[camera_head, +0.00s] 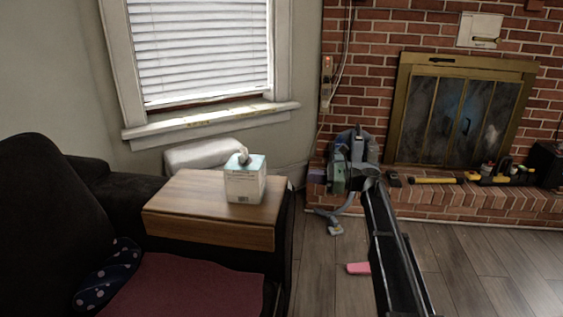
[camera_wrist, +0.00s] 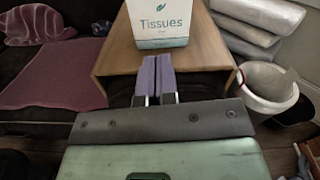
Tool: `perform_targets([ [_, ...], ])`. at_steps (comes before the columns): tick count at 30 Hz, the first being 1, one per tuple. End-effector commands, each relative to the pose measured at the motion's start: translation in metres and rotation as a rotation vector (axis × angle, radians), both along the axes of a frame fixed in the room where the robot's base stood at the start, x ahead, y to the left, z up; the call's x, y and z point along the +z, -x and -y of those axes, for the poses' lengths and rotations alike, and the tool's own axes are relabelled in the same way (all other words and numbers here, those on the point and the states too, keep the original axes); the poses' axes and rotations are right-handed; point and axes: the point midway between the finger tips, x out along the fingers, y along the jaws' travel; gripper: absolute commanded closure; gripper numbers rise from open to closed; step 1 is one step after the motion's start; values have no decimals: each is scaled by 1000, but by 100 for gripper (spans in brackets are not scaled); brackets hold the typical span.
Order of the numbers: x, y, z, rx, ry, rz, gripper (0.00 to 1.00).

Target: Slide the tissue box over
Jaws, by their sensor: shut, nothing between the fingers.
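The tissue box (camera_head: 245,180) is white and pale teal, with a tissue sticking up from its top. It stands upright near the right side of a wooden tabletop (camera_head: 190,205). In the wrist view, the tissue box (camera_wrist: 160,27) shows its "Tissues" face at top centre, its upper part cut off by the frame. My gripper (camera_wrist: 158,58) has two purple fingers pressed together with nothing between them. They point at the tabletop (camera_wrist: 108,60) edge, just short of the box in the picture, with no visible contact. In the head view my gripper is small and hard to make out, right of the table.
A dark sofa (camera_head: 35,200) with a dark red blanket (camera_head: 190,285) stands left of and in front of the table. A white bin (camera_wrist: 262,90) stands right of the table in the wrist view. A brick fireplace (camera_head: 462,110) is at the right. The tabletop left of the box is clear.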

Motion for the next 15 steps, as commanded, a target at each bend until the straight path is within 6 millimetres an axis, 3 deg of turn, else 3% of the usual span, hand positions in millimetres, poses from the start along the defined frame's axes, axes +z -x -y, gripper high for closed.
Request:
perform_targets([
  [4, 2, 1, 0, -1, -26, -107, 100],
  [10, 2, 1, -4, -1, -26, -125, 100],
  [15, 2, -2, -25, 1, -26, -123, 100],
])
